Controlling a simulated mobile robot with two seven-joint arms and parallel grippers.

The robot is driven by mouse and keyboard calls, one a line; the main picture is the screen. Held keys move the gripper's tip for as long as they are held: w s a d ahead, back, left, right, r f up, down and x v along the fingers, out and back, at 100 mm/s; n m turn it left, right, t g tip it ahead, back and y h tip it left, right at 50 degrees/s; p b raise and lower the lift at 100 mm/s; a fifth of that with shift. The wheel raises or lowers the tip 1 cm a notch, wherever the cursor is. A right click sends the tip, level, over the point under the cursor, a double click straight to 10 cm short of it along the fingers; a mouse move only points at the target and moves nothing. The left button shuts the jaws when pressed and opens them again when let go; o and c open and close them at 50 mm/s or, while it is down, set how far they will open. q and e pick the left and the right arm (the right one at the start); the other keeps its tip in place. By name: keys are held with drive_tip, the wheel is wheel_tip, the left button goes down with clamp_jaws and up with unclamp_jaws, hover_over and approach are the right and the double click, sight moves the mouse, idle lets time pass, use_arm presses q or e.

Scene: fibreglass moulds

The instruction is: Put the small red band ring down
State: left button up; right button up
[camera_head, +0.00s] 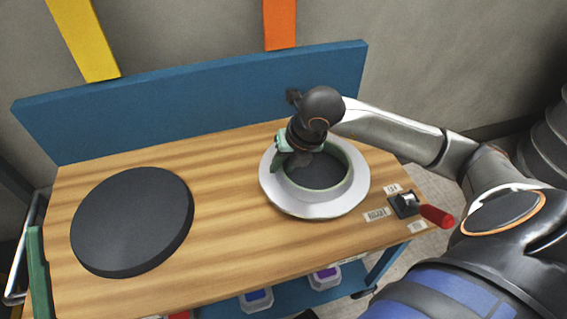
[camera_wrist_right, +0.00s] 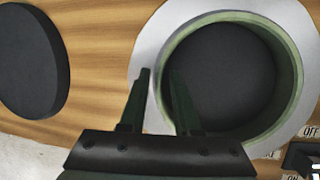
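No ring with a red band can be made out in either view. A white round piece with a wide flange (camera_head: 335,207) and a raised wall with a green rim stands at the right of the table, around a dark round floor; it also shows in the wrist view (camera_wrist_right: 150,45). My right gripper (camera_head: 280,160) is at the left side of its wall. In the wrist view the fingers of my right gripper (camera_wrist_right: 158,78) are apart, one on each side of the wall; whether they press on it is unclear. My left gripper is out of view.
A dark round disc (camera_head: 132,222) lies on the left of the wooden table (camera_head: 228,215). A switch box (camera_head: 404,203) with a red handle (camera_head: 436,216) and labels is at the right edge. A blue back panel (camera_head: 200,95) borders the far side. The table's middle is clear.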

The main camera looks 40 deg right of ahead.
drive_tip(key=shift+o, duration=0.5)
drive_tip(key=shift+r, duration=0.1)
